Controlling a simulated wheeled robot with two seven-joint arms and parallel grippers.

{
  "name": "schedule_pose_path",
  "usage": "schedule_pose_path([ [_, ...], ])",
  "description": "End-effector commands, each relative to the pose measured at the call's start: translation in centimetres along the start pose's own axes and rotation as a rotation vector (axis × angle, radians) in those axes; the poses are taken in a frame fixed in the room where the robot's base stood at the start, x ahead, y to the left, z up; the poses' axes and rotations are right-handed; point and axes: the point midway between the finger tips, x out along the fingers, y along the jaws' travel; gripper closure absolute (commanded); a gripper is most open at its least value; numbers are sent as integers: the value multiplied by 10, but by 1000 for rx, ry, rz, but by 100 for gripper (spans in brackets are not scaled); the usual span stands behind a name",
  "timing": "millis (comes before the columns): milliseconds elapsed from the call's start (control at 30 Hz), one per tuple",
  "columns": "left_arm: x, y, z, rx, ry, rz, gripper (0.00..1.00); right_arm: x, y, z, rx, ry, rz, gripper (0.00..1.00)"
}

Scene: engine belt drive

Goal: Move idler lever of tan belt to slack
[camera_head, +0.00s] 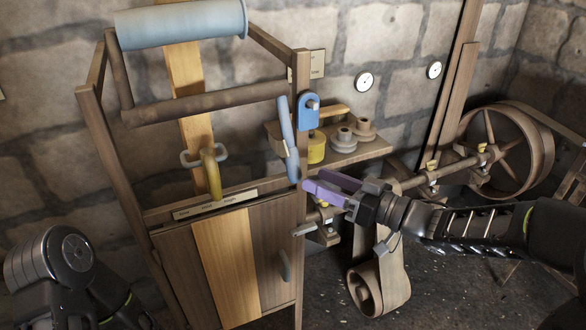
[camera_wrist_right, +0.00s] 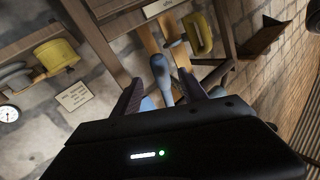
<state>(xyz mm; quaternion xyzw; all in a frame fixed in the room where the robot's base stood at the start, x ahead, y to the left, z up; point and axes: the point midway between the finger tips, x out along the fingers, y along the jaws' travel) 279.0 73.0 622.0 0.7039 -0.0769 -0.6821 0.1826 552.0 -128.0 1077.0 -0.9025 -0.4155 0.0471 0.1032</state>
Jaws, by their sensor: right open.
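A blue-grey lever (camera_head: 288,140) hangs in front of the wooden frame's right post, beside a bright blue bracket (camera_head: 308,112). It appears to be the idler lever, though no readable label confirms this. My right gripper (camera_head: 318,184) is open, its purple fingers close to the lever's lower end. In the right wrist view a blue-grey rounded rod end (camera_wrist_right: 160,68) shows between and beyond the open fingers (camera_wrist_right: 160,90); contact cannot be told. A tan belt (camera_head: 384,270) loops around a low drum at the lower right. My left gripper is not in view.
A shelf (camera_head: 350,152) with a yellow cup (camera_head: 317,148) and grey weights (camera_head: 345,137) is behind the lever. A large spoked wheel (camera_head: 508,150) is at right.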

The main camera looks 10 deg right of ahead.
Motion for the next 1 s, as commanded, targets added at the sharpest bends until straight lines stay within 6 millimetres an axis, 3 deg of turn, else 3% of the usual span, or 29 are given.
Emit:
schedule_pose_path([
  [533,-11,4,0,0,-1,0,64,70,0,0,1,-1,-1,50],
  [900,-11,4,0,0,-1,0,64,76,0,0,0,0,1,50],
  [1000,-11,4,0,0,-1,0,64,76,0,0,0,0,1,58],
])
